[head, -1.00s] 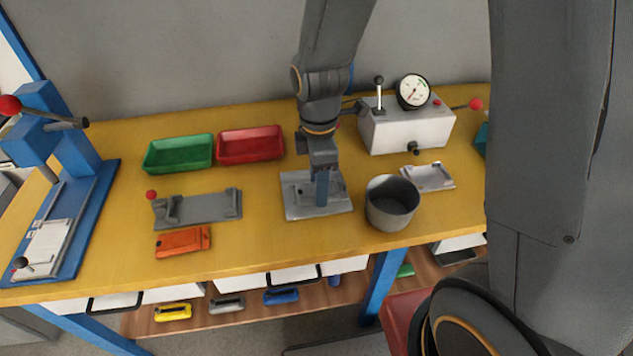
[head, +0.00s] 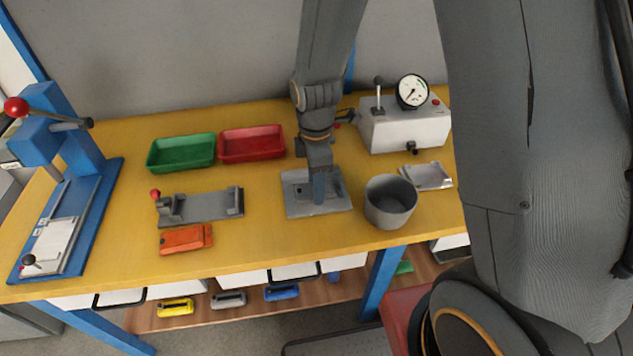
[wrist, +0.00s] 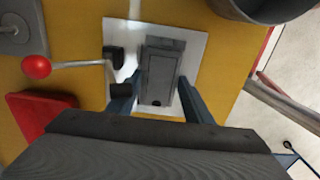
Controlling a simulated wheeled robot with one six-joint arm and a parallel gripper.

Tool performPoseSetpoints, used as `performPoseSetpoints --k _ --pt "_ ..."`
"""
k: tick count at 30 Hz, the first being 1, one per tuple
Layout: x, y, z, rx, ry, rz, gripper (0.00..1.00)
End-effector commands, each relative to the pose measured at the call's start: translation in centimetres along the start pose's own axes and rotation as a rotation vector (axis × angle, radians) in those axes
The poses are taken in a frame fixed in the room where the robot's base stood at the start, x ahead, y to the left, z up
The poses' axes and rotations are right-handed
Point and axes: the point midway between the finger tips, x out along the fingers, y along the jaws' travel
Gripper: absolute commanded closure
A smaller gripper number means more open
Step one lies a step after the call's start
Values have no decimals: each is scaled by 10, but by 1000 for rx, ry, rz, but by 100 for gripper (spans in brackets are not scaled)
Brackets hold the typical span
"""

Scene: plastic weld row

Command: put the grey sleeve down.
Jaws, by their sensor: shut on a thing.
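My gripper (head: 318,200) points straight down over a pale square plate (head: 298,207) on the bench. In the wrist view its two blue-grey fingers (wrist: 159,98) flank the grey sleeve (wrist: 160,72), a dark grey block-like piece, and are shut on it. The sleeve lies over the middle of the plate, which also shows in the wrist view (wrist: 192,38). In the head view the fingers mostly hide the sleeve. I cannot tell whether its underside touches the plate.
A grey bin (head: 390,203) stands close to the right of the plate. Red (head: 252,144) and green (head: 181,153) trays, a grey fixture (head: 205,207) and an orange case (head: 186,239) are left.

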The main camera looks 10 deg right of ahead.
Motion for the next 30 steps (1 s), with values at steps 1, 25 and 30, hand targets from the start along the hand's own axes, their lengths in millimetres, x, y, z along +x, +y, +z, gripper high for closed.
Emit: performPoseSetpoints --k 1,25,30 --pt "2 0 0 0 0 -1 76" --pt "-40 2 -1 0 1 6 35" --pt "-71 2 0 0 1 5 35"
